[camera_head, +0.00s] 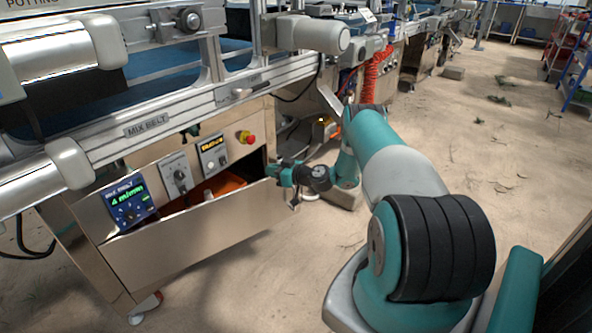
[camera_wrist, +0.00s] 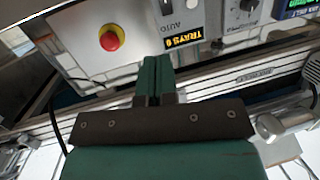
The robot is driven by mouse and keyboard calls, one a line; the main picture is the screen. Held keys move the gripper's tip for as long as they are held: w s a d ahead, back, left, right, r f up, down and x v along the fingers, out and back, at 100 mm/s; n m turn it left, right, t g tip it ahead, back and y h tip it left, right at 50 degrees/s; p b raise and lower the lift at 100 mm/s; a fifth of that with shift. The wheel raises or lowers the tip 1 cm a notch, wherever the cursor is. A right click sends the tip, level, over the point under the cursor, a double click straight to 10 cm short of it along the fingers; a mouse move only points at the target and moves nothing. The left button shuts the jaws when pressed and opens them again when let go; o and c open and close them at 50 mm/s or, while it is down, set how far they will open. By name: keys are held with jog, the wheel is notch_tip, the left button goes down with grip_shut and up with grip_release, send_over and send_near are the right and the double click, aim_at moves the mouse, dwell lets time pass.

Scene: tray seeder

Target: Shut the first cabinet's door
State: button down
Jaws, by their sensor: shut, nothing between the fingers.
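The cabinet under the mix belt has a steel door (camera_head: 195,240), seen in the head view. The door stands partly open, its top edge apart from the control panel, with a dark gap behind it. My gripper (camera_head: 272,171) is at the door's upper right corner, by the right end of the gap. Whether it touches the door cannot be told. In the wrist view my gripper (camera_wrist: 157,62) has its two teal fingers together, with nothing between them, in front of the control panel. The door cannot be made out in the wrist view.
An orange thing (camera_head: 229,185) lies inside the cabinet. A red stop button (camera_head: 247,138) sticks out of the panel above my gripper; the wrist view also shows it (camera_wrist: 111,38). The belt's rail (camera_head: 190,108) runs above. The floor in front of the door is clear.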

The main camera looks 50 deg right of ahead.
jog(key=s+d+f+m+t+h+p, duration=0.1)
jog(key=s+d+f+m+h, duration=0.1)
jog(key=s+d+f+h, duration=0.4)
jog(key=s+d+f+m+t+h+p, duration=0.1)
jog(key=s+d+f+m+h, duration=0.2)
jog(key=s, duration=0.4)
jog(key=a+b+x, duration=0.1)
jog(key=b+x, duration=1.2)
jog(key=b, duration=0.5)
jog(key=shift+w+f+y+b, duration=0.4)
jog(key=shift+d, duration=0.1)
